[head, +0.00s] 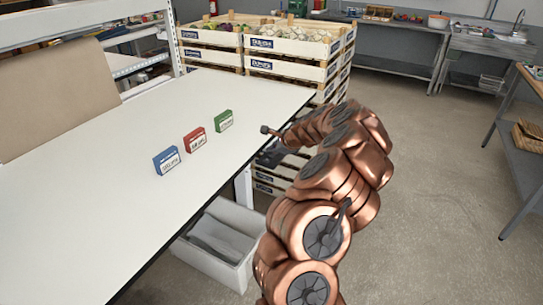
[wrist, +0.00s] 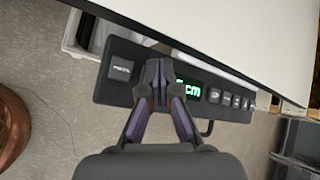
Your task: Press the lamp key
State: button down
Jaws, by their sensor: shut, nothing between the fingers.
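A dark control panel (wrist: 225,105) is fixed under the table's edge, seen in the wrist view. It has a green lit display (wrist: 192,91) reading "cm", partly covered by my gripper. A key with unclear light lettering (wrist: 120,69) is left of my gripper, and a row of small keys (wrist: 226,99) is right of the display. The marks are too small to tell which is the lamp key. My gripper (wrist: 158,66) is shut and empty, its fingertips over the panel between the left key and the display; contact cannot be told.
The white tabletop (head: 110,225) carries a blue box (head: 167,160), a red box (head: 195,140) and a green box (head: 223,121). A grey bin (head: 225,245) stands below the table edge. Stacked crates (head: 290,50) stand behind. Open floor (head: 430,200) lies to the right.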

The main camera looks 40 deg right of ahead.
dwell(0.3)
jog(key=shift+r+p, duration=0.7)
jog(key=shift+r, duration=0.1)
notch_tip(320, 180, up, 6)
jog(key=p, duration=0.4)
jog(key=shift+p, duration=0.3)
dwell(0.3)
